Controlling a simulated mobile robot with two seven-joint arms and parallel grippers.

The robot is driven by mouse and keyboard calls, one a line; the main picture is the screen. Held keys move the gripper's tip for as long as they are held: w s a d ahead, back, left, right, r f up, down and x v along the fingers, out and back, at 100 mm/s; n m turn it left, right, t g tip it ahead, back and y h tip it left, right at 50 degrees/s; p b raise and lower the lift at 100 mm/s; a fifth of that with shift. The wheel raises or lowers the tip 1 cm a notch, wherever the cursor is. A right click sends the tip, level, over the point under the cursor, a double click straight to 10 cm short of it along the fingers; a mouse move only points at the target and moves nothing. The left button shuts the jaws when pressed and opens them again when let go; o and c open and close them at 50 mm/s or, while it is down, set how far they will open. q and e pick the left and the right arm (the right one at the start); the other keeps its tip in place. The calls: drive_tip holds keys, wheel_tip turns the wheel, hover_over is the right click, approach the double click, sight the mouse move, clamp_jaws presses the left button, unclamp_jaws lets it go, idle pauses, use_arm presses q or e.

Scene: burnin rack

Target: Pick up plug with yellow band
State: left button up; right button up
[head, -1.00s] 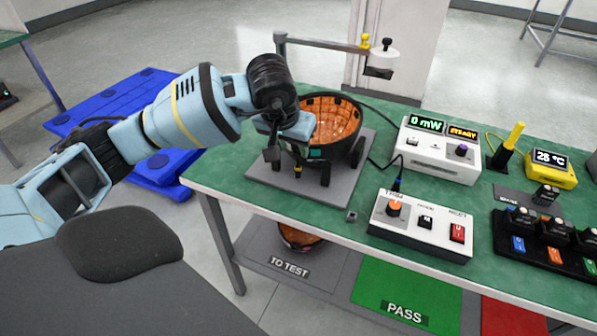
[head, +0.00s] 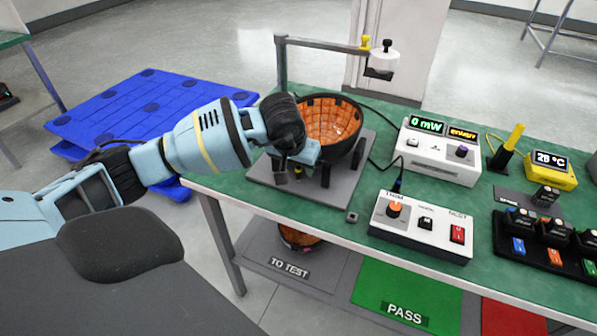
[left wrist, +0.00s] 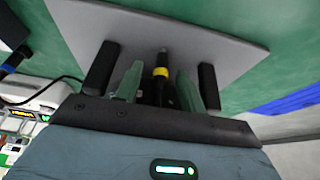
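The plug with the yellow band (left wrist: 161,73) is dark with a yellow ring and a metal tip, and stands out over the grey plate in the left wrist view. In the head view it is small and partly hidden beside my gripper, in front of the orange-lined bowl (head: 332,122). My left gripper (left wrist: 158,82) is open, with one finger on each side of the plug. Gaps show between plug and fingers, so they do not appear to grip it. In the head view my left gripper (head: 291,170) is low at the bowl's left front. My right gripper is out of view.
The bowl stands on a grey plate (head: 262,176) on the green table (head: 225,190). A gantry arm (head: 320,43) rises behind it. A white meter (head: 440,160) and a control box (head: 420,240) stand to the right. A blue pallet (head: 150,95) lies on the floor at left.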

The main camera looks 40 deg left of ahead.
use_arm(q)
drive_tip(key=shift+c, duration=0.2)
clamp_jaws()
drive_tip(key=shift+r, duration=0.1)
drive_tip(key=s+d+b, duration=0.2)
drive_tip(key=s+d, duration=0.2)
drive_tip(key=s, duration=1.3)
drive_tip(key=shift+s, duration=0.25)
drive_tip(key=c, duration=0.7)
unclamp_jaws()
drive_tip(key=shift+d, duration=0.1)
drive_tip(key=shift+c, duration=0.2)
clamp_jaws()
